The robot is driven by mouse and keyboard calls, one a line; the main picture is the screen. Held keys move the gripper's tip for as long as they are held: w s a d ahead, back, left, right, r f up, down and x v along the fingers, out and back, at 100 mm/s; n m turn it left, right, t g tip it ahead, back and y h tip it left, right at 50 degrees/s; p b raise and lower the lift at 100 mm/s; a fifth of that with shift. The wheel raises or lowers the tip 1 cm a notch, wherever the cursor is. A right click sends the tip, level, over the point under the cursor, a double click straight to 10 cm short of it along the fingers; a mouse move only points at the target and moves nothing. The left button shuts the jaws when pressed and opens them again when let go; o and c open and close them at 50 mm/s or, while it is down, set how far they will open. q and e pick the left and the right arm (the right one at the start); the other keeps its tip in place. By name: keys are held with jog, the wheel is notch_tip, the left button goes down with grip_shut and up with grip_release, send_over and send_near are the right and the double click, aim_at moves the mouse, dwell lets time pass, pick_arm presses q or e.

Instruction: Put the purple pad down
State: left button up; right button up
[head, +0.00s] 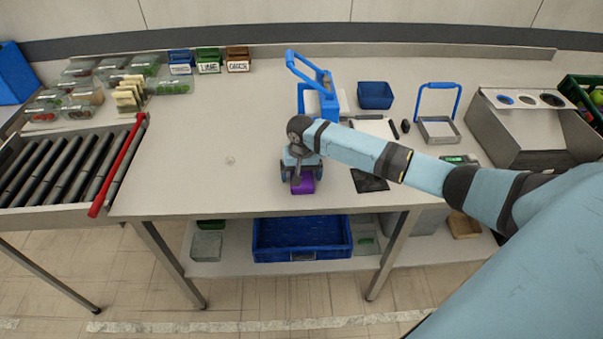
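The purple pad (304,185) is a small block at the front middle of the bench in the head view. My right gripper (302,176), on the blue arm from the right, points down over it. Its fingers sit at the two sides of the pad and appear closed on it. The gripper hides the pad's upper part. I cannot tell whether the pad's underside touches the bench top (220,185). My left gripper is not in view.
A dark flat mat (369,181) lies right of the pad. Behind stand a blue-handled device (316,88), a blue bin (375,95) and a metal frame with blue handle (438,129). A roller conveyor with a red bar (117,167) is at left. The bench left of the pad is clear.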

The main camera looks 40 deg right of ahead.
jog(key=shift+r, duration=0.1)
notch_tip(320, 180, up, 12)
dwell(0.5)
dwell(0.4)
